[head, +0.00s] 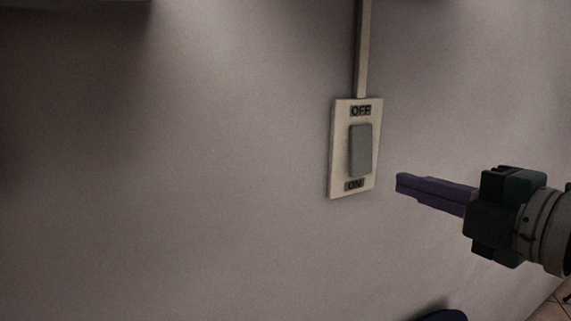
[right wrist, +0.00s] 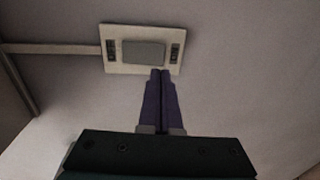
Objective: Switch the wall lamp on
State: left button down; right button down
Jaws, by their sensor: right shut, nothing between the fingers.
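A cream wall switch plate (head: 337,150) is mounted on the wall in the head view, with "OFF" at its top and "ON" at its bottom. A grey rocker (head: 361,150) sits in its middle; I cannot tell which way it is tipped. My right gripper (head: 400,183) is shut and empty, its purple fingers just right of the plate's lower part, seemingly apart from it. In the right wrist view the fingertips (right wrist: 161,72) point at the edge of the plate (right wrist: 113,64), near the rocker (right wrist: 143,52). My left gripper and the lamp are not in view.
A pale conduit (head: 362,50) runs up the wall from the plate, and it also shows in the right wrist view (right wrist: 60,48). The wall (head: 180,180) around the plate is bare. A dark blue rounded thing (head: 440,315) shows at the bottom edge.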

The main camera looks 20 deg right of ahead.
aim_at(362, 171)
jog(key=w, duration=0.2)
jog(key=w+p, duration=0.1)
jog(key=w, duration=0.3)
jog(key=shift+w+a+f, duration=0.25)
jog(key=shift+f, duration=0.1)
